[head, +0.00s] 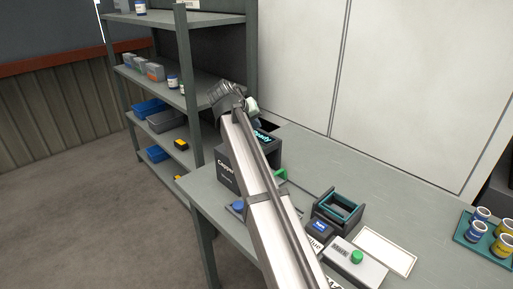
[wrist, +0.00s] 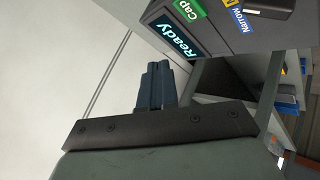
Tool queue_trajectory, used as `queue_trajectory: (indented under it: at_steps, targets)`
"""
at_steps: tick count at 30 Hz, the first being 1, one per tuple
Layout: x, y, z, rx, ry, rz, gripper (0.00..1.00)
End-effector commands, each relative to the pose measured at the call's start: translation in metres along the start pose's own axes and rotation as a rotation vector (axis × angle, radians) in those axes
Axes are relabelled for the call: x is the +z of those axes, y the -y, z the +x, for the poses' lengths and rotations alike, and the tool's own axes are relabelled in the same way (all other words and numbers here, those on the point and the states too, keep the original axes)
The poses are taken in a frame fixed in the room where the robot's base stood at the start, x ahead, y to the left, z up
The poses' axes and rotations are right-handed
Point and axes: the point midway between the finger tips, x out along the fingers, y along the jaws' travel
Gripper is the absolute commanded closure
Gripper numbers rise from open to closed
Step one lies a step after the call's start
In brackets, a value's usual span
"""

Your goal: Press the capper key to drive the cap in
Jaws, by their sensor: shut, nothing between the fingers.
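The capper (head: 228,170) is a dark box on the bench, partly hidden behind my arm in the head view. Its lit screen reads "Ready" in the wrist view (wrist: 182,45). A green label or key marked "Cap" (wrist: 188,9) is beside the screen, at the top edge of that view. A blue one marked "Narrow" (wrist: 238,20) is to its right. My gripper (wrist: 156,68) has its dark blue fingers together and empty, left of and below the screen in the picture, with no contact visible. The head view does not show the fingertips clearly. The cap is not visible.
A dark teal-lined holder (head: 318,208) and a grey box with a green button (head: 357,257) stand on the bench. A teal tray (head: 468,237) with several jars is at the right. A grey shelf rack (head: 207,80) stands behind the capper.

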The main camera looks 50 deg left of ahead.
Motion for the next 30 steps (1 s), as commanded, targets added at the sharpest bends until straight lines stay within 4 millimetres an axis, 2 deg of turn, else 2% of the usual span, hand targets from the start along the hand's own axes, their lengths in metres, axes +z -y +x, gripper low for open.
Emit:
queue_trajectory:
  at_steps: [13,30]
  targets:
    - [0.025,0.025,0.035,0.0,0.0,0.0,1.0]
    - [0.028,0.028,0.039,0.0,0.0,0.0,1.0]
